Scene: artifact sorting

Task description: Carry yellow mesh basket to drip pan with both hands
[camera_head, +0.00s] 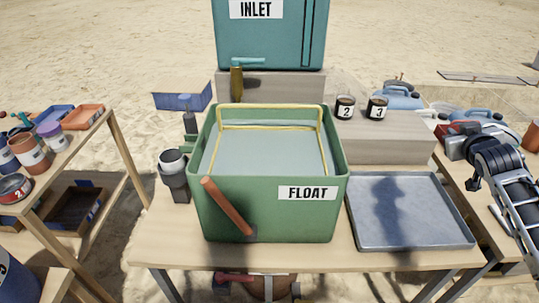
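The yellow mesh basket (270,126) sits inside the green tank labelled FLOAT (265,215). Its yellow rim and upright edges show along the tank's back and sides; its lower part is hard to make out. The drip pan (410,212), a shallow grey metal tray, lies on the table just right of the tank and is empty, with a dark shadow across it. My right gripper (474,160) is at the right edge, beyond the pan and apart from the basket. Its fingers are too unclear to tell their opening. My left gripper is not in view.
A brown handle (226,206) slants across the tank's front. A dark cylindrical device (174,176) stands at its left. Behind are the teal INLET tank (270,40) and a ledge (385,140) with two dark numbered jars (345,108). A shelf (85,145) with cans stands left.

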